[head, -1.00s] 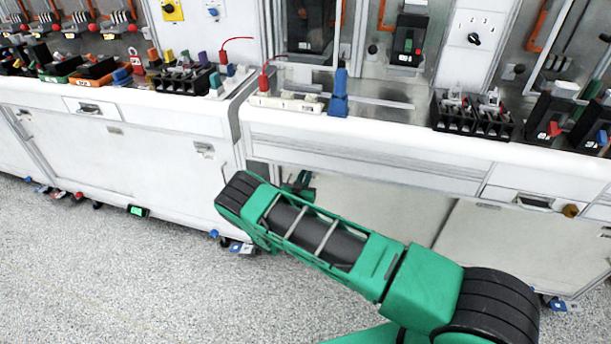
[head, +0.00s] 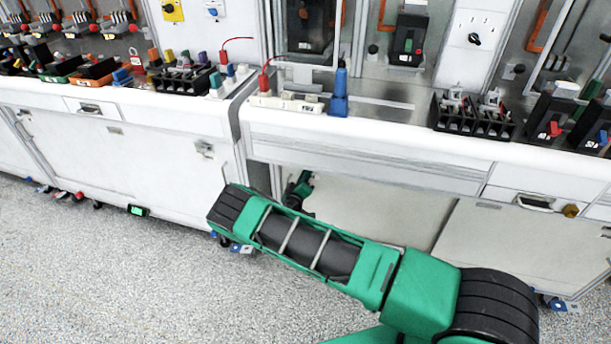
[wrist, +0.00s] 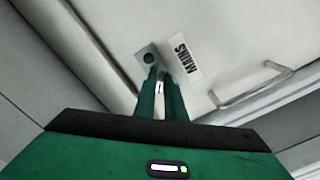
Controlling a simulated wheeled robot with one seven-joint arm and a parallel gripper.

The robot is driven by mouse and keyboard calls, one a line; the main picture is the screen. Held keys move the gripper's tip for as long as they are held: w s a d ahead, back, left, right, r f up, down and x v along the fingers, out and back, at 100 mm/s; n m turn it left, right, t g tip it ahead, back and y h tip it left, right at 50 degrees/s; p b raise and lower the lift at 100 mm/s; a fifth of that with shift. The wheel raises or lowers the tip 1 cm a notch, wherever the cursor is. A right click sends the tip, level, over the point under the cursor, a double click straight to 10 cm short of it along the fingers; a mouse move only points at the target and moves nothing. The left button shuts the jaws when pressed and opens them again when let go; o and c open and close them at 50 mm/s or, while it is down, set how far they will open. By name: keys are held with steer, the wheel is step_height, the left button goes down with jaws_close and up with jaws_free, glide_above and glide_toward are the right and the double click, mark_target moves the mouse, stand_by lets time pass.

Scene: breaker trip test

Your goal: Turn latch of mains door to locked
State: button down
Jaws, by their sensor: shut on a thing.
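The mains door is a pale panel, close up in the wrist view (wrist: 215,25), with a white label reading MAINS (wrist: 182,58). The latch (wrist: 149,57) shows as a small grey plate with a dark round spot, left of the label. My gripper (wrist: 160,78) has its two green fingers close together at the latch, shut on its turning part. The fingers hide most of that part, so its exact angle cannot be told. In the head view my forearm covers much of the area around the gripper.
A bar handle (wrist: 250,88) stands out from the door, right of the fingers. In the head view a white bench (head: 370,140) runs above the cabinets. It carries a blue upright tool (head: 339,92) and a black rack (head: 470,115). The speckled floor (head: 130,270) is open at front left.

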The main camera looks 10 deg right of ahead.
steer(key=shift+w+a+f+n, duration=0.1)
steer(key=shift+a+n, duration=0.05)
steer(key=shift+n, duration=1.2)
steer(key=shift+s+a+f+n, duration=0.1)
steer(key=shift+a+n, duration=0.1)
steer(key=shift+n, duration=1.1)
steer(key=shift+w+a+f+n, duration=0.1)
steer(key=shift+a+n, duration=0.05)
steer(key=shift+n, duration=1.2)
steer(key=shift+d, duration=0.1)
steer(key=c, duration=2)
jaws_free()
steer(key=shift+o, duration=0.9)
steer(key=shift+d, duration=0.15)
steer(key=v, duration=1)
steer(key=shift+s+a, duration=0.2)
steer(key=shift+s, duration=0.15)
